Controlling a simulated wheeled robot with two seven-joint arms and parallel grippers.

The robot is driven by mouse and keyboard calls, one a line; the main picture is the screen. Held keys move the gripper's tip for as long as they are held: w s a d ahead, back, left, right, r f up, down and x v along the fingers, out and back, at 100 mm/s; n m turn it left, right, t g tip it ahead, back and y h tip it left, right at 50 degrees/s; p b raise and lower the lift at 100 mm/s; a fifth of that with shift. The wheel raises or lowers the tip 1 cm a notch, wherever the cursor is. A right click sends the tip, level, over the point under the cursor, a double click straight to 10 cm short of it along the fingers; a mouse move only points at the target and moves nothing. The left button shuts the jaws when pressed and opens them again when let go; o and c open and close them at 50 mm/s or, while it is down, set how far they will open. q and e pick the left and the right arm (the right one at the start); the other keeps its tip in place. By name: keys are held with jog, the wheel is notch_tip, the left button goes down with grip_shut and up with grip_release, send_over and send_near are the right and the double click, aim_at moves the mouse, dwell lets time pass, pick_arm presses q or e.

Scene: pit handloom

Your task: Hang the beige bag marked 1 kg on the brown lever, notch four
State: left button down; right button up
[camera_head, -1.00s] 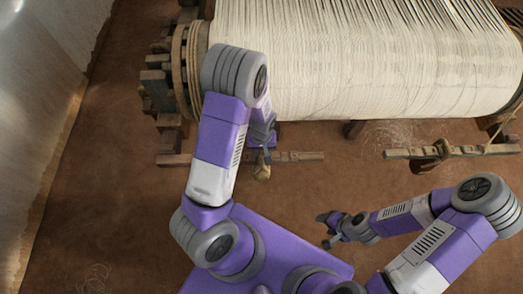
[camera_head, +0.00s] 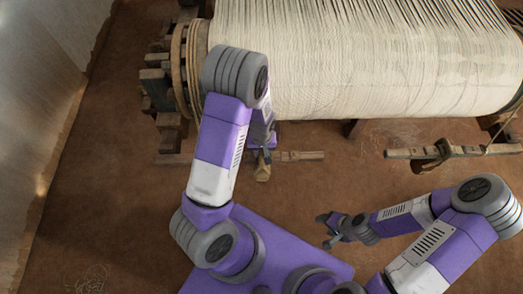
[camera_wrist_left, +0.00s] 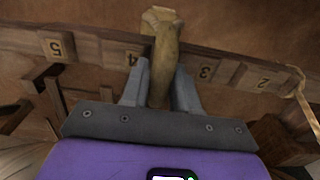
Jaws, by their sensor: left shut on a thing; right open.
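The brown lever (camera_head: 302,156) runs across below the left end of the loom. In the left wrist view the lever (camera_wrist_left: 98,48) shows plates marked 5, 4, 3 and 2. My left gripper (camera_head: 262,156) is shut on the beige bag (camera_head: 263,173), which also shows in the left wrist view (camera_wrist_left: 164,45). In that view the bag crosses in front of the lever between the plates 4 and 3, close to 4. I cannot tell whether it touches the lever, and no weight mark is readable. My left gripper's fingers (camera_wrist_left: 161,83) flank the bag. My right gripper (camera_head: 328,230) is open and empty over the floor.
The loom's roller of white threads (camera_head: 370,70) fills the back. A second lever (camera_head: 485,150) at the right carries a dark brown thing (camera_head: 433,153) and a cord. The wall (camera_head: 45,90) stands at the left. Brown floor (camera_head: 380,175) is clear between the levers.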

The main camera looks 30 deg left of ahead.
pick_arm(q)
jog(key=c, duration=0.8)
grip_release()
jog(key=shift+f, duration=0.1)
notch_tip(320, 180, up, 8)
jog(key=p, duration=0.3)
jog(key=shift+f, duration=0.15)
